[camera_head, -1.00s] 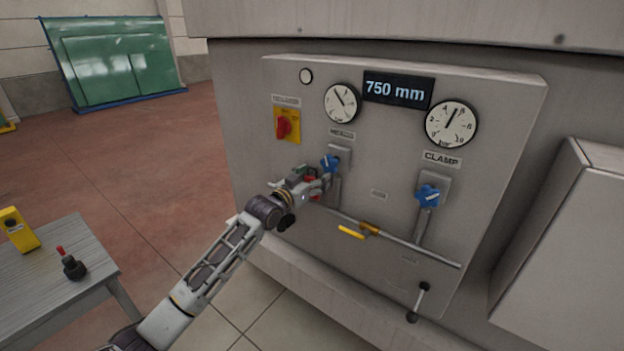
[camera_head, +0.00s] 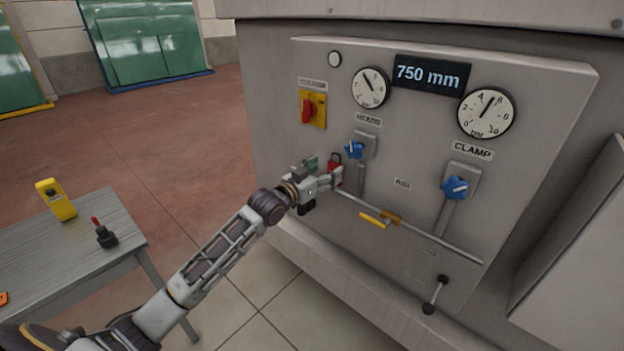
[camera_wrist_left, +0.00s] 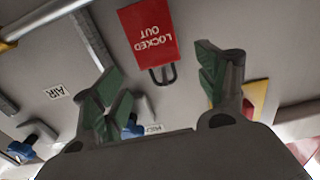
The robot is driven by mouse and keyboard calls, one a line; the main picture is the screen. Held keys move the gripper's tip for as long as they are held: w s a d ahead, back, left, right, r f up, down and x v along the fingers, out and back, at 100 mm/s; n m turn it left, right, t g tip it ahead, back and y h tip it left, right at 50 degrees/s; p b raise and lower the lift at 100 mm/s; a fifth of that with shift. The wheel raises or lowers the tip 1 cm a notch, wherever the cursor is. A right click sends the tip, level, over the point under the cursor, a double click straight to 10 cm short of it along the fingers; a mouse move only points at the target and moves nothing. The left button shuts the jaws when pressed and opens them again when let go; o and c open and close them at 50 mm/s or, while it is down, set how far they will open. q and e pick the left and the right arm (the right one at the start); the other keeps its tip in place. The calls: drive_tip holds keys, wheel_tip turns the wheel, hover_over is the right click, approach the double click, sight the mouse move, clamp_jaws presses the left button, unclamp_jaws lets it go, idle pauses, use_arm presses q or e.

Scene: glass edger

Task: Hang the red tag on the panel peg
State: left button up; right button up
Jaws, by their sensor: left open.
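The red tag (camera_head: 335,161), lettered LOCKED OUT, is at the machine's front panel (camera_head: 290,130), below and left of the blue knob under the left gauge. It also shows in the left wrist view (camera_wrist_left: 150,35), upside down, with its dark loop toward the gripper side of the picture. I cannot make out the peg itself or whether the loop is around it. My left gripper (camera_head: 324,174) is open just in front of the tag. In the left wrist view its green-padded fingers (camera_wrist_left: 158,80) stand wide apart, with nothing between them. My right gripper is out of view.
Blue knobs (camera_head: 355,149) (camera_head: 455,187), a red-and-yellow switch (camera_head: 313,109) and a pipe with a yellow-handled valve (camera_head: 375,219) project from the panel. A grey table (camera_head: 80,240) at left bears a yellow device (camera_head: 56,199) and a small black-and-red item (camera_head: 105,235).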

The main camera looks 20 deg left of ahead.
use_arm(q)
drive_tip(key=shift+v, duration=2.8)
drive_tip(key=shift+r, duration=0.1)
